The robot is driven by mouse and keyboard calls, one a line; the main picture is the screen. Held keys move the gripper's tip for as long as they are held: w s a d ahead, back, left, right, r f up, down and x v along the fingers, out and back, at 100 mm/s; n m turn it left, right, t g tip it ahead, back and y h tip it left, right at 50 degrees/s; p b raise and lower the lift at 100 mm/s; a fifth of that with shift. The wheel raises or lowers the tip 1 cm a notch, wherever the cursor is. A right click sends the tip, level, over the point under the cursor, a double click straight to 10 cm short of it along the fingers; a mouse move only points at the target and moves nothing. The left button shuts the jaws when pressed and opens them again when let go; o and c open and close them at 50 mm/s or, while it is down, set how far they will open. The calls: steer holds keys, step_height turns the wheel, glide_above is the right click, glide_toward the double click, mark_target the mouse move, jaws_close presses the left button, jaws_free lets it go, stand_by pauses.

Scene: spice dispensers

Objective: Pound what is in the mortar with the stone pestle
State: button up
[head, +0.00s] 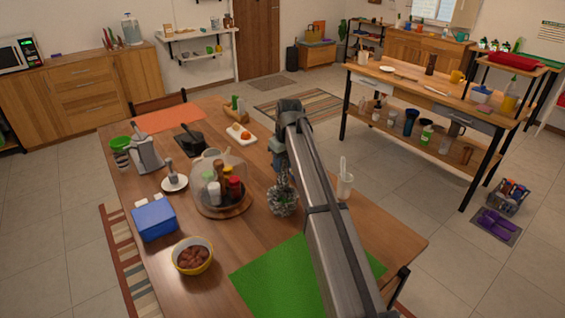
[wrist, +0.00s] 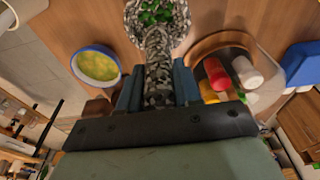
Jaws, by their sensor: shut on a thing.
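My gripper (wrist: 158,88) is shut on the speckled grey stone pestle (wrist: 158,68), which lies between its two fingers in the wrist view. The mortar (head: 283,203), of the same speckled stone, stands on the wooden table right of the spice carousel. In the wrist view the mortar (wrist: 133,24) holds green leaves (wrist: 153,13). The pestle points at the mortar and overlaps its near rim in that view. In the head view my gripper (head: 282,168) is directly above the mortar. I cannot tell whether the pestle's end touches the leaves.
A round wooden carousel (head: 222,213) with spice jars under a clear dome stands close left of the mortar. A white cup (head: 345,187) with utensils is to the right. A green mat (head: 270,279) lies in front. A blue-rimmed bowl (wrist: 97,66) with yellow-green contents shows in the wrist view.

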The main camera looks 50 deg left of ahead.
mark_target(281, 176)
steer(key=shift+f, duration=3.05)
steer(key=shift+f, duration=0.1)
steer(key=shift+f, duration=1.35)
steer(key=shift+a+r, duration=0.2)
steer(key=shift+r, duration=0.55)
steer(key=shift+a+r, duration=0.15)
steer(key=shift+r, duration=0.6)
steer(key=shift+f, duration=0.15)
steer(key=shift+f, duration=1.4)
